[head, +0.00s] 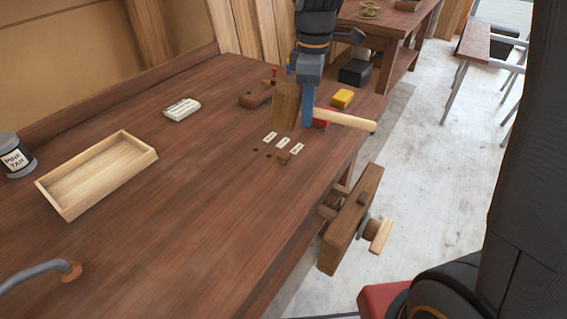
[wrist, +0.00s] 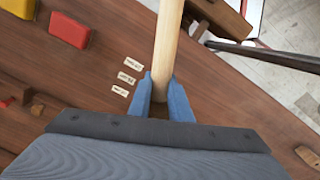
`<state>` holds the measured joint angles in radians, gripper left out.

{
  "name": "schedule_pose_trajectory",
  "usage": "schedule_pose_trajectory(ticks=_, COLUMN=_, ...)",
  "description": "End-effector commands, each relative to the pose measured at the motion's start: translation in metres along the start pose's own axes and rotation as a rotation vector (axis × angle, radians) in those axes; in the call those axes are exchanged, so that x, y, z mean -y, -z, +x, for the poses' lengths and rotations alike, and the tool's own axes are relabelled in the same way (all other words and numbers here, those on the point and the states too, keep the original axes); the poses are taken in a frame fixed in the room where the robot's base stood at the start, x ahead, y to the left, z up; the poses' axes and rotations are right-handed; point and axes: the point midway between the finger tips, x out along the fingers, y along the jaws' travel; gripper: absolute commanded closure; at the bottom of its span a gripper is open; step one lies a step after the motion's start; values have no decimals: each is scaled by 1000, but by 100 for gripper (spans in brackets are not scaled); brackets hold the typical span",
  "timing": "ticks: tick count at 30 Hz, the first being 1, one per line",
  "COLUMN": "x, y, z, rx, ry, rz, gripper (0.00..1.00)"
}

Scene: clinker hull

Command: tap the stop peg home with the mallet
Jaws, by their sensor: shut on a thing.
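My gripper (head: 308,114) is shut on the mallet's pale handle (head: 345,120) above the far right part of the workbench. The mallet's brown wooden head (head: 285,104) is left of the fingers in the head view. In the wrist view the handle (wrist: 168,45) runs up from between the blue fingers (wrist: 160,100), and I cannot make out the head there. A small brown peg, probably the stop peg (head: 283,158), stands up from the bench beside three pale labels (head: 283,143), nearer the head camera than the mallet. I cannot make out the peg in the wrist view.
A red block (wrist: 68,30) and a yellow block (head: 342,98) lie beyond the labels. A brown plane-like tool (head: 256,97) sits further left. A wooden tray (head: 75,205) and a tar tin (head: 16,155) stand left. A vise (head: 345,225) juts from the bench edge. The bench's middle is clear.

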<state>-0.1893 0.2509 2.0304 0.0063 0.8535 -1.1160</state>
Motion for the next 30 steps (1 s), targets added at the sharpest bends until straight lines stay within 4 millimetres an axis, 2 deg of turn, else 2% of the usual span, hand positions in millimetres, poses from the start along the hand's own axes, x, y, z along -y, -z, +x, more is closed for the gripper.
schedule_pose_trajectory(ticks=1, x=-1, y=1, z=-18, rx=-2, ry=-4, rz=0, gripper=100)
schedule_pose_trajectory(ticks=3, x=0, y=0, z=-13, rx=3, ry=5, rz=0, gripper=100)
schedule_pose_trajectory(ticks=14, x=0, y=0, z=-13, rx=6, ry=4, rz=-1, gripper=100)
schedule_pose_trajectory(ticks=24, x=1, y=6, z=7, rx=130, ry=8, rz=1, gripper=100)
schedule_pose_trajectory(ticks=30, x=0, y=6, z=10, rx=151, ry=6, rz=4, gripper=100)
